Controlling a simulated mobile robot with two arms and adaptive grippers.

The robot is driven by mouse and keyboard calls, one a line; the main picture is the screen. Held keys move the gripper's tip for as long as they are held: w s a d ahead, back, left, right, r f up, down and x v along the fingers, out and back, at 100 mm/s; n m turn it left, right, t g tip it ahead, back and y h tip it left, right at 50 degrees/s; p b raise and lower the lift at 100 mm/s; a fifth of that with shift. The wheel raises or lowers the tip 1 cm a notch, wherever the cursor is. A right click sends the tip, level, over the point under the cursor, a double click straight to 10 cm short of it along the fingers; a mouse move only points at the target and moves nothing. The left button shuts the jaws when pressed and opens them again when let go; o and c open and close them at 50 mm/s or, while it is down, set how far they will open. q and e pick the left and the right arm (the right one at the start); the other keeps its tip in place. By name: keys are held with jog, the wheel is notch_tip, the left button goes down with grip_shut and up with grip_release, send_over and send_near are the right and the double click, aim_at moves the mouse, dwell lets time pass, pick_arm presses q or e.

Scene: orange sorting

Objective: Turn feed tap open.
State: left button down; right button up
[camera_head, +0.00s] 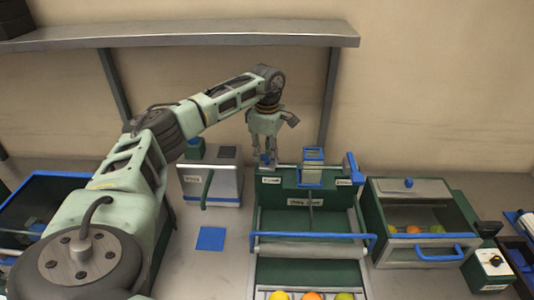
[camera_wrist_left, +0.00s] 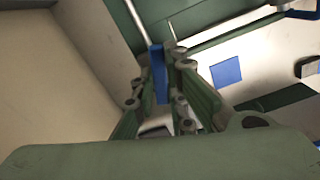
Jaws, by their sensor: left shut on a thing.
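The green sorting machine (camera_head: 275,215) stands in the middle of the counter, with small white labels on its top. My left gripper (camera_head: 268,162) points down at its upper left corner. In the left wrist view the gripper (camera_wrist_left: 162,65) is shut on a narrow blue handle (camera_wrist_left: 159,80), which I take to be the feed tap. The handle stands between the two fingers. In the head view the fingers hide it, so I cannot tell how far it is turned. My right gripper is not in view.
A blue-framed hopper (camera_head: 313,154) and a blue lever (camera_head: 352,166) are close on the right. A grey box (camera_head: 225,185) stands left of the machine. A glass-fronted cabinet (camera_head: 375,230) holds fruit at right. A shelf (camera_head: 180,36) hangs behind my arm.

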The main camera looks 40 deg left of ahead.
aim_at(267, 156)
pick_arm(q)
jog(key=shift+r+n, duration=0.15)
jog(key=shift+n, duration=1.55)
jog(key=shift+w, duration=0.1)
jog(key=c, duration=1.8)
grip_release()
jog(key=shift+o, duration=0.2)
notch_tip(267, 156, up, 12)
